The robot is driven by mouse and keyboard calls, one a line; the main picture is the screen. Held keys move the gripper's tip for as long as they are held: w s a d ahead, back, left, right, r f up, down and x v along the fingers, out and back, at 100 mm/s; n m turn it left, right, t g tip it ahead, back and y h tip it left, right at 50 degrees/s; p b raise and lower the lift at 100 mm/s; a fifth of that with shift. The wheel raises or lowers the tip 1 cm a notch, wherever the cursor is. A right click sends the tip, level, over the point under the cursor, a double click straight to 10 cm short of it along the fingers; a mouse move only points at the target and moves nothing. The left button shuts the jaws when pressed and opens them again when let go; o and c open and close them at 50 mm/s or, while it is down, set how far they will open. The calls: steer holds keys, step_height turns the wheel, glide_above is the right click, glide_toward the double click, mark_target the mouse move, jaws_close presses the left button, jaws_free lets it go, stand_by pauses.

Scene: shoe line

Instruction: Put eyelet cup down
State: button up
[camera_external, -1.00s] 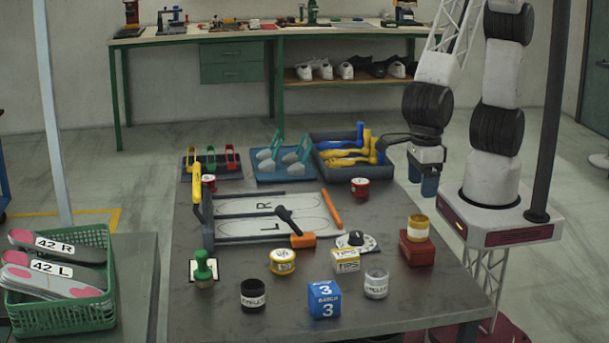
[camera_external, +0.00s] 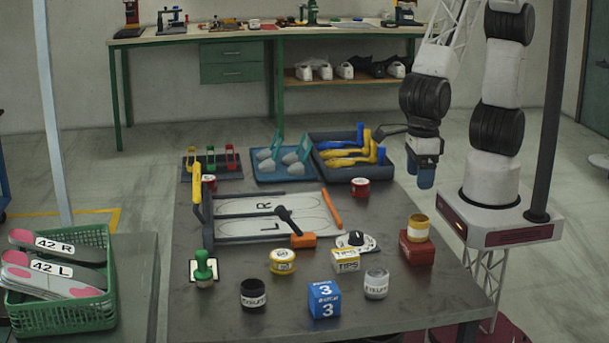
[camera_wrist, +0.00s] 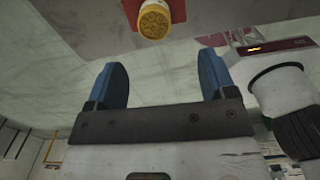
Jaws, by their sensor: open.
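A dark cup (camera_external: 253,294) labelled EYELETS stands upright at the front of the table. A grey cup (camera_external: 376,284) with a similar label stands to its right, beyond the blue block. A yellow cup with a pale band (camera_external: 418,229) stands on a red block (camera_external: 417,250) at the table's right; its label is not readable. It also shows at the top of the wrist view (camera_wrist: 153,21). My gripper (camera_external: 427,176) is raised near the table's right edge, behind the red block. Its blue fingers are apart and empty in the wrist view (camera_wrist: 162,82).
A blue numbered block (camera_external: 324,299), a yellow tin (camera_external: 283,261) and a TIPS box (camera_external: 345,260) crowd the front. Trays line the back. A green basket (camera_external: 60,315) stands left.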

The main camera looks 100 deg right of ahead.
steer(key=d+r+m+t, duration=0.1)
steer(key=d+r+m, duration=0.5)
steer(key=d+m, duration=0.4)
steer(key=d+r+m, duration=0.6)
steer(key=d+m, duration=0.1)
steer(key=d, duration=0.5)
steer(key=s+d+r+m, duration=0.3)
steer(key=s+d+m, duration=0.3)
steer(key=d+m, duration=0.2)
steer(key=s+d+r+m+t, duration=0.1)
steer(key=s+d+r+m, duration=0.2)
steer(key=s+d+m, duration=0.3)
steer(key=shift+d+m+t, duration=0.3)
steer(key=shift+d+m, duration=1.4)
steer(key=shift+m, duration=0.5)
steer(key=shift+w, duration=0.1)
stand_by(2.1)
